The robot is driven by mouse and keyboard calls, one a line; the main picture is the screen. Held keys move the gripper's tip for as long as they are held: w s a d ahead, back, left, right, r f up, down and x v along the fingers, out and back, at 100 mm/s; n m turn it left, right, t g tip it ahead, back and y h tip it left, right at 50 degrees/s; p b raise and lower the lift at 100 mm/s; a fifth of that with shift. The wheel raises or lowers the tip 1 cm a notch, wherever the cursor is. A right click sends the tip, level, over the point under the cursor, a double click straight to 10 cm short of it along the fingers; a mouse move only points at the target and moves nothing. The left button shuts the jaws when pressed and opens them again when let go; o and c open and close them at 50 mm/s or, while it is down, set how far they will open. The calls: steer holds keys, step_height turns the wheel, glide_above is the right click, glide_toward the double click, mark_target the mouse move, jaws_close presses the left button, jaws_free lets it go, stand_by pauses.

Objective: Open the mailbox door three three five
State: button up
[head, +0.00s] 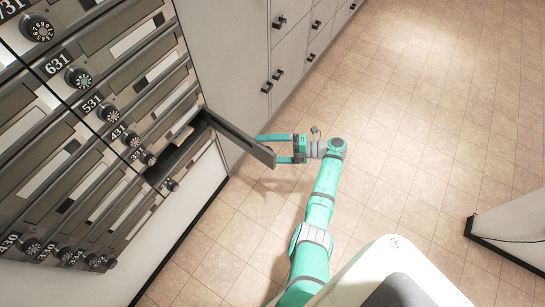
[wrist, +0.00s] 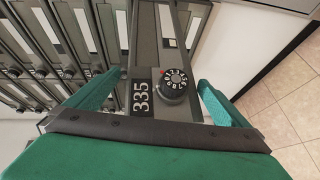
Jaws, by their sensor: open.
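The mailbox door 335 (head: 236,137) stands swung out from the mailbox wall in the head view, with its compartment open behind it. In the wrist view the door's face shows the label 335 (wrist: 143,97) and a black numbered dial (wrist: 174,86). My gripper (head: 267,148) is at the door's outer end, its fingers apart. In the wrist view my gripper (wrist: 159,82) has one green finger on each side of the door, with gaps visible. I cannot tell whether either finger touches the door.
Rows of shut mailbox doors with dials, such as 531 (head: 108,112), fill the wall at left. White cabinets with black handles (head: 279,75) stand behind the open door. Tiled floor (head: 420,130) is clear to the right. A white block (head: 510,232) stands at the right edge.

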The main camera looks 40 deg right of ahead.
step_height(320, 180, up, 8)
steer(key=s+r+t, duration=0.1)
steer(key=s, duration=0.1)
steer(key=s+a+r, duration=0.3)
steer(key=s+a, duration=0.1)
steer(key=s, duration=0.4)
steer(key=shift+a+n+y, duration=0.3)
steer(key=shift+a+y, duration=0.1)
steer(key=shift+w+r, duration=0.1)
